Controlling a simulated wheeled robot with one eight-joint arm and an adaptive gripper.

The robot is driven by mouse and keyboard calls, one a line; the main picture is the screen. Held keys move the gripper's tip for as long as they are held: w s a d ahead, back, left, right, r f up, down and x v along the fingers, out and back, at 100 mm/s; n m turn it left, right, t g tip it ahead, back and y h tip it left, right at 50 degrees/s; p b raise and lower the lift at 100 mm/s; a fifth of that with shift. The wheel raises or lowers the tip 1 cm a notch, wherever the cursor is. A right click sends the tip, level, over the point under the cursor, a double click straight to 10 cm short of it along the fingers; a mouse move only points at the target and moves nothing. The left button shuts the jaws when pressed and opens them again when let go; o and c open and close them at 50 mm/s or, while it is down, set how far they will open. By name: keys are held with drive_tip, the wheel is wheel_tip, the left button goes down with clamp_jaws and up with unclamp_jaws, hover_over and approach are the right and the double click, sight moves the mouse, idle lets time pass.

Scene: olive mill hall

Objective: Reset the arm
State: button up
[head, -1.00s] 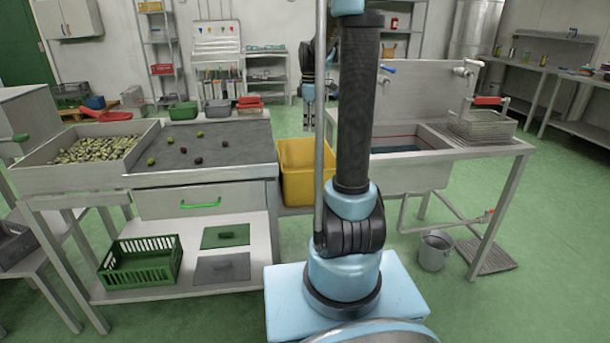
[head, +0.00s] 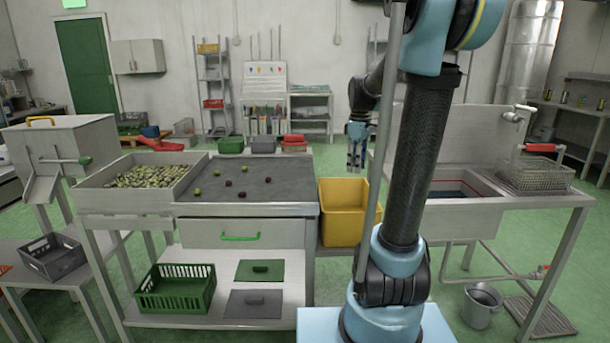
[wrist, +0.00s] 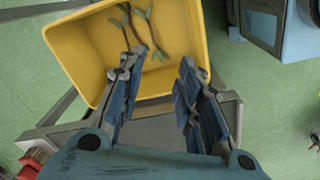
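My arm rises at the right of the head view, and my gripper (head: 356,150) hangs from it, pointing down above the yellow bin (head: 338,225). In the wrist view the two blue-padded fingers of my gripper (wrist: 160,78) are spread apart with nothing between them. The yellow bin (wrist: 85,62) lies below and beyond the fingertips. Green leafy twigs (wrist: 140,35) lie inside it. The inside of the bin is mostly hidden in the head view.
A bench with an olive tray (head: 95,184) and a grey sorting surface (head: 280,183) stands left of the bin. A sink (head: 445,185) with a wire basket (head: 535,172) stands right. A green crate (head: 175,290) sits on the lower shelf; a bucket (head: 482,305) stands on the floor.

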drive_tip(key=s+f+m+t, duration=0.1)
drive_tip(key=s+f+m, duration=0.5)
drive_tip(key=s, duration=0.7)
drive_tip(key=s+f+m, duration=0.6)
drive_tip(key=s+f, duration=0.2)
drive_tip(key=s, duration=0.6)
drive_tip(key=shift+a+t, duration=0.4)
drive_tip(key=shift+a, duration=0.05)
drive_tip(key=shift+s+f, duration=0.1)
drive_tip(key=shift+w+f, duration=0.2)
drive_tip(key=shift+w, duration=0.25)
